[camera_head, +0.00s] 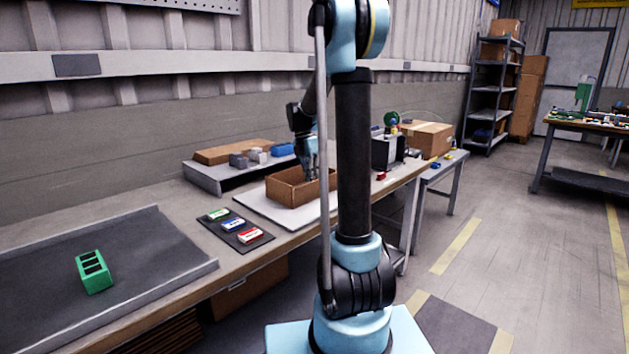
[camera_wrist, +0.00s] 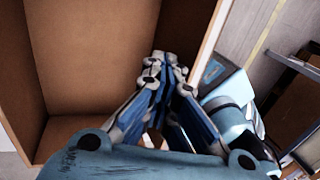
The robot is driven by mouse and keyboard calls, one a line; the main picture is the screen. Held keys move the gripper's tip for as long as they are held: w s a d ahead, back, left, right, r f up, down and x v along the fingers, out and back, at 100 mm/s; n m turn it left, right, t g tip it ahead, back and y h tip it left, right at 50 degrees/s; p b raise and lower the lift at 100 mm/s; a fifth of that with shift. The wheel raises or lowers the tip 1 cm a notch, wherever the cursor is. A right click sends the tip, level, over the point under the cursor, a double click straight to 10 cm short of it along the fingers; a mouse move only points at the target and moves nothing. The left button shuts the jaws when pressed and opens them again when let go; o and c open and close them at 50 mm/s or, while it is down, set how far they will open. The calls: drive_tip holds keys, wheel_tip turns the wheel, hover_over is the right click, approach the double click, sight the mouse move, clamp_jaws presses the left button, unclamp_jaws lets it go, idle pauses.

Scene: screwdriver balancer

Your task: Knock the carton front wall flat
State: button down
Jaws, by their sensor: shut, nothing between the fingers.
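The open-topped brown carton (camera_head: 283,193) stands on a white board on the workbench. Its walls stand upright, the front wall included. In the wrist view I look down into its bare inside (camera_wrist: 90,60). The near wall (camera_wrist: 203,38) runs down the right side of that view, its pale top edge showing. My gripper (camera_head: 311,176) reaches down into the carton's opening. In the wrist view my gripper (camera_wrist: 165,62) is shut and empty, its fingertips close beside the near wall. I cannot tell whether they touch it.
A dark mat (camera_head: 235,226) with green, blue and red items lies left of the carton. A grey raised shelf (camera_head: 207,178) with small blocks stands behind. A green block (camera_head: 94,271) sits on a grey tray at left. A black box (camera_head: 386,151) stands to the right.

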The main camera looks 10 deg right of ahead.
drive_tip(key=shift+s+d+f, duration=0.15)
drive_tip(key=shift+s+d, duration=0.45)
drive_tip(key=shift+s, duration=0.2)
drive_tip(key=shift+w+a, duration=0.1)
drive_tip(key=shift+w, duration=0.05)
drive_tip(key=shift+w+a, duration=0.3)
drive_tip(key=shift+w, duration=0.1)
wheel_tip(320, 180, up, 7)
idle(0.7)
